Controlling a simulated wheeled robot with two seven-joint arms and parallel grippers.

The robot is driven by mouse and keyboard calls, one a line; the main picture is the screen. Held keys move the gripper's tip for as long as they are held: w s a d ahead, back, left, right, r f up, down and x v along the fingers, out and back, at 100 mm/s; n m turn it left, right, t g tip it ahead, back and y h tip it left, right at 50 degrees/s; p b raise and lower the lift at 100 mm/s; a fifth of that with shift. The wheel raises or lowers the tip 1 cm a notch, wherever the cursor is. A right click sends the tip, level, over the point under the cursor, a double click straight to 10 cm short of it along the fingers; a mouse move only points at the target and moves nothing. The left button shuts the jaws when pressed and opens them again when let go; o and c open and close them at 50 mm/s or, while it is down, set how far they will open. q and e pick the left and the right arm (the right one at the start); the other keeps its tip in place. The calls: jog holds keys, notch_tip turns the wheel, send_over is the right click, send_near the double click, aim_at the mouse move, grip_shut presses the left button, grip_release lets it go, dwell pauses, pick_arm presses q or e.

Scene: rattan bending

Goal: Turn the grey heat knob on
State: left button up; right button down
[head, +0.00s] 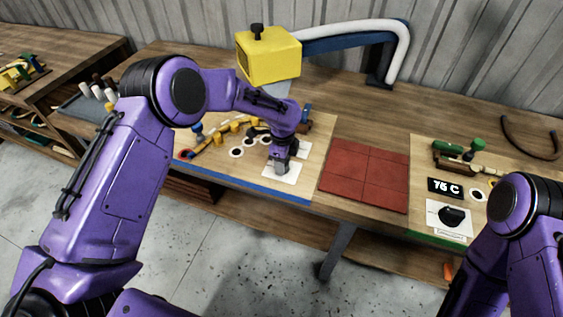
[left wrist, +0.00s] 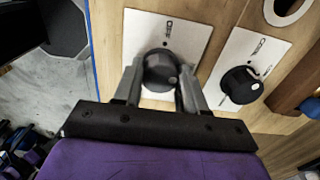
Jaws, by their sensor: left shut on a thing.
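The grey heat knob (left wrist: 160,68) sits on a white plate (left wrist: 142,22) in the left wrist view. A small white dot shows on the knob's lower right. My left gripper (head: 281,165) points down over the same white plate (head: 291,179) in the head view. Its two grey fingers (left wrist: 159,84) stand on either side of the knob and are shut on it. In the head view the gripper mostly hides this knob. My right arm shows at the lower right of the head view, but its gripper is out of view.
A second, black knob (left wrist: 240,84) on its own white plate stands close to the right. A yellow box-shaped hood (head: 270,56) hangs behind my left wrist. A red tiled mat (head: 365,176) lies to the right. Another black knob (head: 452,215) sits below a "75 C" display (head: 445,188).

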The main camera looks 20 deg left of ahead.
pick_arm(q)
jog(key=shift+d+m, duration=0.1)
jog(key=shift+m, duration=1.3)
jog(key=o, duration=1.1)
jog(key=shift+c, duration=0.2)
jog(key=shift+r, duration=0.2)
notch_tip(320, 180, up, 10)
jog(key=b, duration=0.2)
jog(key=shift+b, duration=0.3)
